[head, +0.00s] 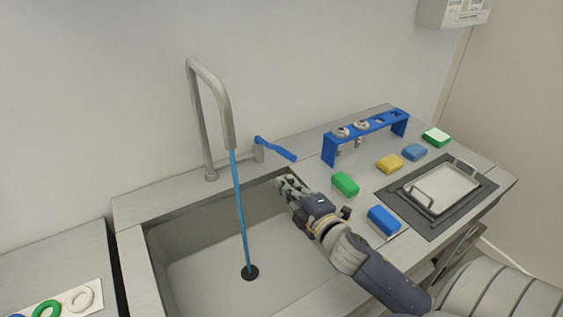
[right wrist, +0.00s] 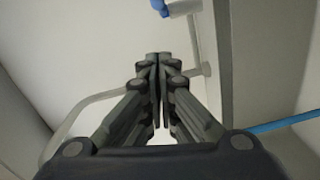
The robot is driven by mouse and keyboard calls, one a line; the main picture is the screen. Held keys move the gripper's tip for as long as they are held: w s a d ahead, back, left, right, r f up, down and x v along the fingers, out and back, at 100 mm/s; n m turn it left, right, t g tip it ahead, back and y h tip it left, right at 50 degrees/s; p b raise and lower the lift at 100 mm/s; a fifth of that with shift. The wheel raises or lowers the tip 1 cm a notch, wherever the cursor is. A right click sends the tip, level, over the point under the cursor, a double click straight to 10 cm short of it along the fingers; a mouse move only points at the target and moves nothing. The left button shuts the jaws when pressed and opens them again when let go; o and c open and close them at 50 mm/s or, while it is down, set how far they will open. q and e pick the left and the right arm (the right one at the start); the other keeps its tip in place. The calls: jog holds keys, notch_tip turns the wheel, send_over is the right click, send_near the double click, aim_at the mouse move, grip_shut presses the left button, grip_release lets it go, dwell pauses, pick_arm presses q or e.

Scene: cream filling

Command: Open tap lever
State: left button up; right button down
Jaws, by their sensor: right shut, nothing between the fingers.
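The tap (head: 215,95) is a tall grey bent spout at the back of the sink. Its blue lever (head: 276,149) sticks out to the right from the tap's base. A blue stream of water (head: 239,200) runs from the spout to the drain. My right gripper (head: 280,183) is shut and empty, over the sink's right back edge, a little below and in front of the lever and apart from it. In the right wrist view the shut fingers (right wrist: 158,62) point toward the tap, and part of the blue lever (right wrist: 159,7) shows at the top edge. My left gripper is not in view.
The sink basin (head: 190,283) is otherwise empty. On the right counter lie a green sponge (head: 345,184), a blue sponge (head: 383,221), a yellow one (head: 390,163) and others. A blue rack (head: 368,131) stands behind them, and a tray with handles (head: 441,190) is at the right.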

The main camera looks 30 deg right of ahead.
aim_at(275, 148)
jog(key=w+d+f+p, duration=0.1)
jog(key=w+d, duration=0.3)
jog(key=w, duration=0.5)
jog(key=shift+d+f+p, duration=0.15)
jog(key=shift+d+p, duration=0.05)
jog(key=shift+p, duration=0.55)
